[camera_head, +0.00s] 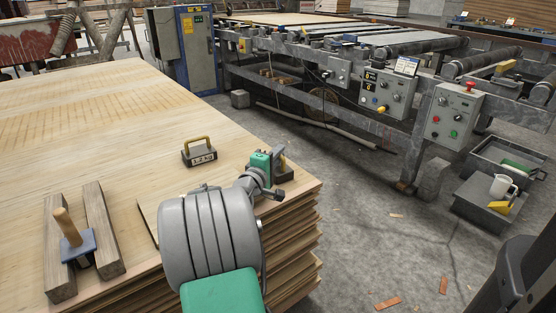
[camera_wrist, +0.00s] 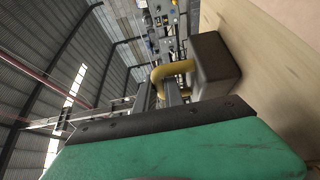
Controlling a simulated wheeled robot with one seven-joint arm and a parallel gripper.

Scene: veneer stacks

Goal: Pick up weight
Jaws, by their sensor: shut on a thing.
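A dark weight (camera_head: 285,173) is at the near right corner of the veneer stack (camera_head: 100,120), partly hidden behind my gripper (camera_head: 278,160). In the wrist view, the same weight (camera_wrist: 214,66) shows as a dark block with a yellow handle (camera_wrist: 170,69). My gripper (camera_wrist: 175,90) is shut on that handle. The block lies against or very close to the pale wood; I cannot tell whether it is touching.
Two wooden blocks (camera_head: 104,228) and a blue tool with a wooden handle (camera_head: 77,245) lie at the stack's left front. Right of the stack is concrete floor, then a machine with control boxes (camera_head: 454,112). A white mug (camera_head: 501,185) stands on a grey container (camera_head: 485,207).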

